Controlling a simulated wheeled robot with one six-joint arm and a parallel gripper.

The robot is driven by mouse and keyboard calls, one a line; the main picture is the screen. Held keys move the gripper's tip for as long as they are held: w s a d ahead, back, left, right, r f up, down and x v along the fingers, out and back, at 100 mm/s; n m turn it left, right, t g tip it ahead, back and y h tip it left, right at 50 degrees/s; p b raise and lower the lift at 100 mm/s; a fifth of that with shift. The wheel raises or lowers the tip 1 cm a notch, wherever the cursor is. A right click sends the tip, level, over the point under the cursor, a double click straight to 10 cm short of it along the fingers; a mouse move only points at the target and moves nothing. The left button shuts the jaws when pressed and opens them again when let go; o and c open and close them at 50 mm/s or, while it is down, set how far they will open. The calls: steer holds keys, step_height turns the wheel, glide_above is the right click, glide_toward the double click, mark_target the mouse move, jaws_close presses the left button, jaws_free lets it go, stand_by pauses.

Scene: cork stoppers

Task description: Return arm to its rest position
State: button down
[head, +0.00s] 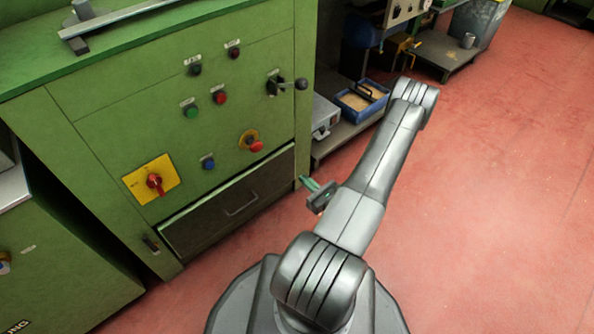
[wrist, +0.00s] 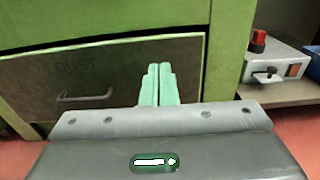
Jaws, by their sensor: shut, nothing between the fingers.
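My gripper (head: 310,184) shows in the head view beside my arm, in front of the green machine's lower right corner. Its green fingers also show in the wrist view (wrist: 159,83), pressed together with nothing between them. My arm is folded, with its upper link rising to the right and the gripper low on the left side. The gripper points toward the dark drawer (wrist: 100,75) marked "DUST" and looks apart from it. The arm hides part of the floor behind it.
The green machine (head: 120,120) with buttons, a lever and a red-and-yellow switch (head: 152,181) stands at the left. A blue bin (head: 361,101) sits on a low shelf behind my arm. A grey bin (head: 482,22) stands at the back. Red floor (head: 500,200) lies open at the right.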

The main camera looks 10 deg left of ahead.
steer(key=shift+v, duration=0.9)
steer(key=shift+w+a, duration=0.1)
